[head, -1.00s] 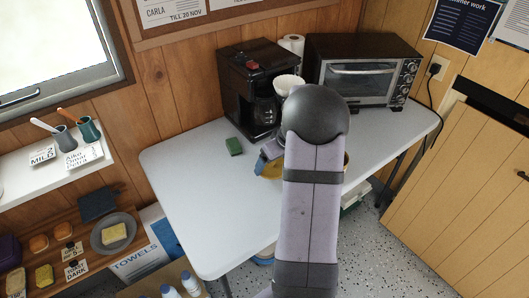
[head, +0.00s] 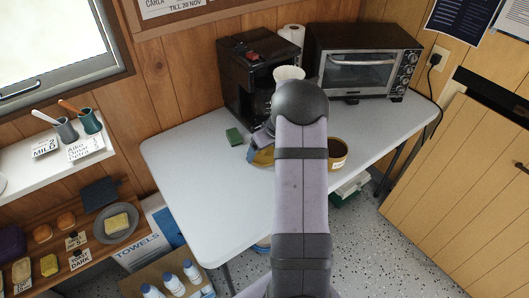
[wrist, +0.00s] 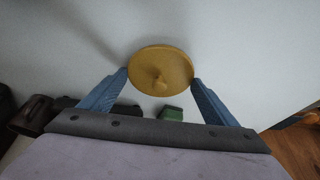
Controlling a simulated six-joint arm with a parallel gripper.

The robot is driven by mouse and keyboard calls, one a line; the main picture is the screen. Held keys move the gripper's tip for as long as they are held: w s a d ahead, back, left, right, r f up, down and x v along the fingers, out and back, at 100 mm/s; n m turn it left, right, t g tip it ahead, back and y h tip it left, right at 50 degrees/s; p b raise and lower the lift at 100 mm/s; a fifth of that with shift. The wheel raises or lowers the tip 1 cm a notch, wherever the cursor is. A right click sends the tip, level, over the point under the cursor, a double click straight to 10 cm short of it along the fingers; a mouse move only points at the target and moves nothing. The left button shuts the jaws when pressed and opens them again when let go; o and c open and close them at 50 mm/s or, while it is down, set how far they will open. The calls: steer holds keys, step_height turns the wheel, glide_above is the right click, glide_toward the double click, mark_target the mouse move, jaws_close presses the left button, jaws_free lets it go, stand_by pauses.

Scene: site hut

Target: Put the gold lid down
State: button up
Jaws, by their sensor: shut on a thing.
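The gold lid (wrist: 160,68) is a round disc with a small knob, seen in the wrist view between the two blue fingers of my gripper (wrist: 160,80). The fingers are shut on its opposite edges. In the head view, part of the lid (head: 263,158) shows left of my arm, over the white table (head: 195,185); the arm hides the rest. I cannot tell whether the lid touches the table. A gold-brown pot (head: 338,155) with a dark inside stands uncovered on the table, right of my arm.
A green sponge (head: 234,136) lies left of the lid, in front of the black coffee maker (head: 245,80). A toaster oven (head: 362,62) stands at the back right. The table's left and front left are clear.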

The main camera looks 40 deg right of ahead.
steer(key=shift+f, duration=0.2)
steer(key=o, duration=1)
steer(key=shift+r, duration=0.15)
steer(key=shift+r, duration=0.15)
steer(key=v, duration=1.1)
steer(key=shift+s+r+b, duration=0.25)
steer(key=shift+r+b, duration=0.1)
steer(key=shift+b, duration=0.1)
steer(key=shift+a, duration=0.1)
